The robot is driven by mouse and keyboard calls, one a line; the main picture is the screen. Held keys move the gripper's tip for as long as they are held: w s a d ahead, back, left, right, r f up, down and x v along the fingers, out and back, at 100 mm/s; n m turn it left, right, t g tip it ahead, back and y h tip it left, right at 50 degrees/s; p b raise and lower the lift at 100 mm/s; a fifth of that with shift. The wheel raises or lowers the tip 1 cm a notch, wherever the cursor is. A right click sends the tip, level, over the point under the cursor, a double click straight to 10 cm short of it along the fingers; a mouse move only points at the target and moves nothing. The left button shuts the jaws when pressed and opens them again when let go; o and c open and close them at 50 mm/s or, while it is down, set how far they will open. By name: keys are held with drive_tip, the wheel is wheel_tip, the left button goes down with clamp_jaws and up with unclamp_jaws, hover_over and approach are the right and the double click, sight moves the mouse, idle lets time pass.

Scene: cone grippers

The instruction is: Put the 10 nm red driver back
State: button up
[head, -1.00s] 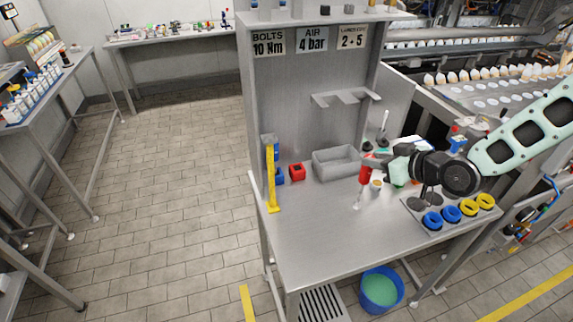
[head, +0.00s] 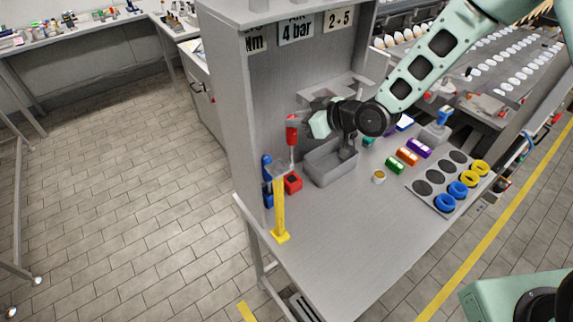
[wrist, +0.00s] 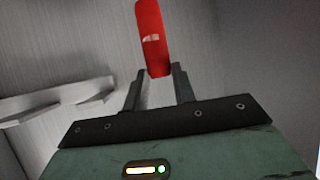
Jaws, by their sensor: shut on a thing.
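The red driver (head: 292,134) is upright, its red handle held in my gripper (head: 302,126), with its thin shaft pointing down. In the wrist view the red handle (wrist: 153,38) stands between the two fingertips of my gripper (wrist: 157,80), which are closed on it. A small red block-shaped holder (head: 292,183) sits on the bench below the driver. The shaft's lower end shows just above this holder; whether it touches is too small to tell. The "10 Nm" sign is partly cut off at the top.
A blue driver (head: 267,168) and a yellow upright post (head: 279,210) stand left of the red holder. A grey bin (head: 322,172) is close on its right. A grey bracket shelf (head: 345,84) juts from the back panel. The bench front (head: 330,235) is clear.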

drive_tip(key=b, duration=0.2)
hover_over(292, 148)
drive_tip(key=s+d, duration=0.1)
drive_tip(key=d, duration=0.1)
wheel_tip(292, 148, down, 5)
drive_tip(key=shift+a+r, duration=0.1)
drive_tip(key=shift+a, duration=0.05)
drive_tip(key=shift+s+d+f+b, duration=0.15)
drive_tip(key=shift+f+b, duration=0.5)
drive_tip(key=shift+f, duration=0.55)
drive_tip(key=shift+s+d+f+b, duration=0.15)
drive_tip(key=shift+f+b, duration=0.45)
drive_tip(key=shift+f, duration=0.55)
clamp_jaws()
drive_tip(key=o, duration=1)
unclamp_jaws()
drive_tip(key=shift+w+a+f, duration=0.1)
drive_tip(key=shift+w+f, duration=0.05)
drive_tip(key=shift+w+a+r, duration=0.1)
drive_tip(key=shift+r, duration=0.3)
drive_tip(key=b+v, duration=0.3)
drive_tip(key=v, duration=0.9)
